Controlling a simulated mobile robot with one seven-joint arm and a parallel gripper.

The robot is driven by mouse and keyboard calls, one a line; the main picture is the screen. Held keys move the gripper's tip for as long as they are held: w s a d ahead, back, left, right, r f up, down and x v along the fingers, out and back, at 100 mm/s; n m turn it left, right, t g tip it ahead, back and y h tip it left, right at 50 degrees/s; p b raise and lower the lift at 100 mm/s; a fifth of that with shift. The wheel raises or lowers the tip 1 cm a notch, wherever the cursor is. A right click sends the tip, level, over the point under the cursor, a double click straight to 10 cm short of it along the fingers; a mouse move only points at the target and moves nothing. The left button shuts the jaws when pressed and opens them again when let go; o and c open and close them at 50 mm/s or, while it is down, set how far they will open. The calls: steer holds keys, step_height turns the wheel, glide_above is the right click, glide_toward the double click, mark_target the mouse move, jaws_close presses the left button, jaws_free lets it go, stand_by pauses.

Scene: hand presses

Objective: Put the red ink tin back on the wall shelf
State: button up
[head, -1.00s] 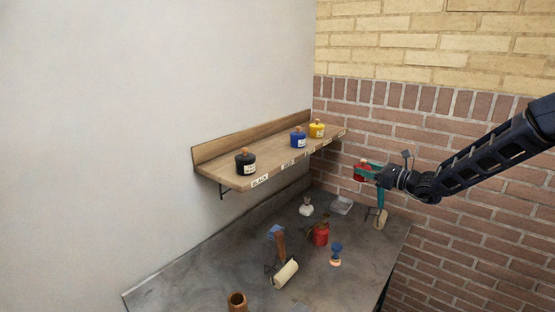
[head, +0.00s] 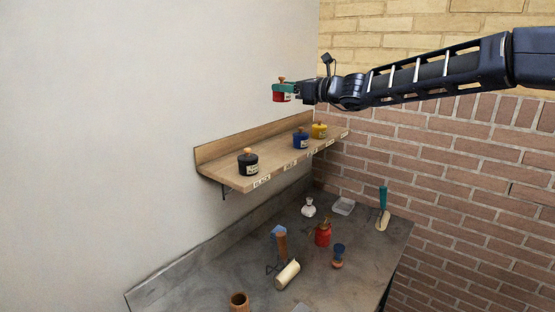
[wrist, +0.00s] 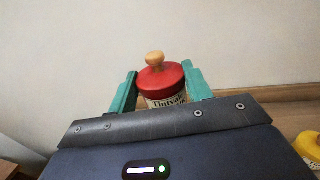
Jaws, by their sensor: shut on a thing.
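The red ink tin (head: 281,97) has a wooden knob on its lid. My gripper (head: 283,90) is shut on it and holds it upright in the air, above the level of the shelf. In the wrist view the red tin (wrist: 163,82) sits between the two green fingers, its pale label partly hidden by my gripper body. The wooden wall shelf (head: 225,177) carries a black tin (head: 248,165) at its near left end, a blue tin (head: 300,140) further along and a yellow tin (head: 319,132) at the far end. Labels run along its front edge; a bare stretch lies between black and blue.
A brick wall (head: 460,170) stands at the right. The air above the shelf is clear.

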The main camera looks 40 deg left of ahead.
steer(key=shift+s+a+r, duration=0.3)
steer(key=shift+s+r, duration=0.35)
step_height(320, 180, down, 20)
steer(key=shift+r, duration=0.2)
steer(key=o, duration=1.1)
steer(key=shift+f, duration=0.15)
steer(key=shift+o, duration=0.2)
steer(key=shift+d, duration=0.2)
steer(key=w+d, duration=0.2)
steer(key=d, duration=0.9)
steer(key=shift+d, duration=0.25)
